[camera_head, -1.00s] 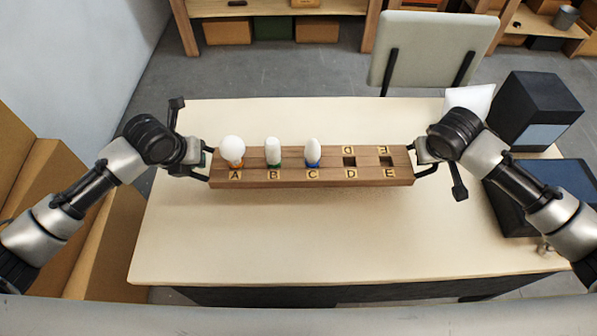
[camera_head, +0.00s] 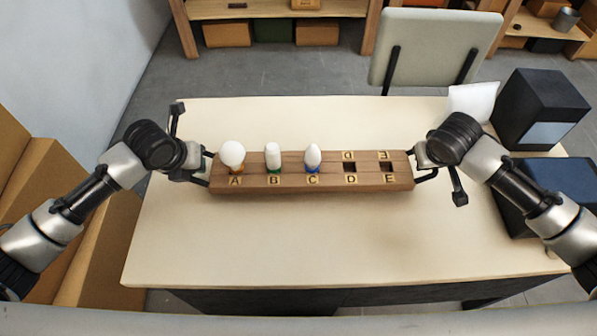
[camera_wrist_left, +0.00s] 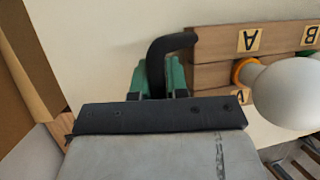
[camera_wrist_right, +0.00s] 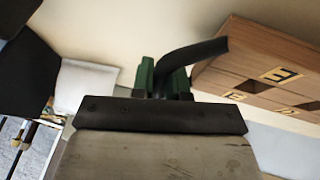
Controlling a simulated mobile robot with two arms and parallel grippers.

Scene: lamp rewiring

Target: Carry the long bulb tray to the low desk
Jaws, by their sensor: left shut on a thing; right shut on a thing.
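The long wooden bulb tray (camera_head: 300,183) spans between my two grippers, over the pale desk top (camera_head: 330,240). White bulbs stand in its slots A (camera_head: 232,153), B (camera_head: 272,155) and C (camera_head: 313,156); slots D and E are empty. My left gripper (camera_wrist_left: 165,78) is shut on the tray's dark left handle (camera_wrist_left: 175,43). My right gripper (camera_wrist_right: 165,80) is shut on the dark right handle (camera_wrist_right: 200,50). Whether the tray touches the desk is hard to tell in the head view; a gap seems to show under it.
A black box (camera_head: 540,108), a white sheet (camera_head: 470,100) and a dark flat item (camera_head: 560,185) are at the desk's right side. A chair (camera_head: 432,45) stands behind the desk. Cardboard boxes (camera_head: 90,230) stand at the left. The desk's front area is clear.

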